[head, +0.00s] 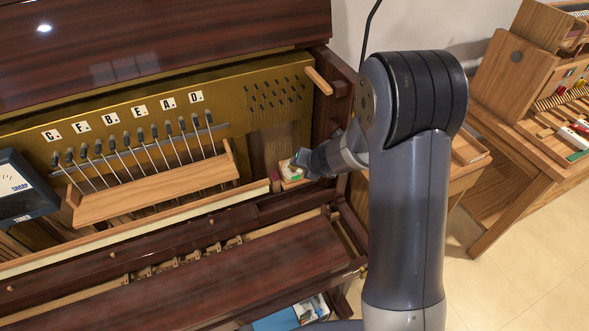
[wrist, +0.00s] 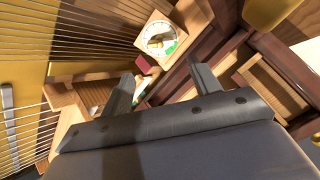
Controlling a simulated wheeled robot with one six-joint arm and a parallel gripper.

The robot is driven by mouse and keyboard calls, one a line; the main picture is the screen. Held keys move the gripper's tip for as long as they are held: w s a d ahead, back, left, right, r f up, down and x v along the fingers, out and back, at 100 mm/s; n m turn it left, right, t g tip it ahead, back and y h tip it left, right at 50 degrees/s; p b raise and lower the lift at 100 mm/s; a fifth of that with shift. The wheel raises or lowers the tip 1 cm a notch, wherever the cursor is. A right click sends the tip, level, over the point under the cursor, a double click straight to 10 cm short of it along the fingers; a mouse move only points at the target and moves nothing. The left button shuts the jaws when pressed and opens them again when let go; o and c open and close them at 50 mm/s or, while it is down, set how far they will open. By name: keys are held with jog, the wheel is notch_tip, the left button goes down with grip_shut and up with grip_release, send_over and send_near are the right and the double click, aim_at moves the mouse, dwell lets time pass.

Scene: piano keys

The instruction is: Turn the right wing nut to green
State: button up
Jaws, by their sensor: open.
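A wooden block (wrist: 178,22) with a round white dial (wrist: 152,31) shows at the top middle of the wrist view. A small brass-coloured wing nut (wrist: 159,41) seems to sit at the dial's middle, and a green patch (wrist: 171,47) marks its lower right edge. Which way the nut points is too small to tell. In the head view the dial (head: 289,170) is at the piano's right end, partly hidden by my gripper (head: 303,160). My gripper also shows in the wrist view (wrist: 162,78), with its fingers apart and empty, short of the dial.
A small red block (wrist: 144,64) is beside the dial. Metal strings (head: 275,110) run down behind it. A wooden rail (head: 150,192) with black-topped rods is to the left, and a tuner (head: 22,188) stands at the far left. The piano's dark right side wall (head: 331,95) is close to my arm.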

aim_at(296, 169)
jog(key=n+b, duration=0.1)
jog(key=n, duration=0.2)
jog(key=shift+a+f+n, duration=0.1)
jog(key=shift+n, duration=0.2)
jog(key=shift+c, duration=1.4)
jog(key=n+b, duration=0.2)
jog(key=n, duration=0.3)
jog(key=shift+s+n, duration=0.1)
jog(key=shift+n, duration=0.2)
jog(key=shift+c, duration=1.2)
jog(key=shift+w+a+f+n+b, duration=0.2)
jog(key=shift+w+f+n+b, duration=0.4)
jog(key=shift+n, duration=0.6)
jog(key=shift+w+a+f+n+b, duration=0.15)
jog(key=shift+w+f+n+b, duration=0.45)
jog(key=shift+n, duration=0.6)
jog(key=shift+w+a+f+n+b, duration=0.2)
jog(key=shift+w+f+n+b, duration=0.4)
jog(key=shift+n, duration=0.6)
jog(key=shift+s+f, duration=0.1)
jog(key=shift+f, duration=0.1)
jog(key=shift+b+x, duration=0.6)
jog(key=shift+x, duration=2.8)
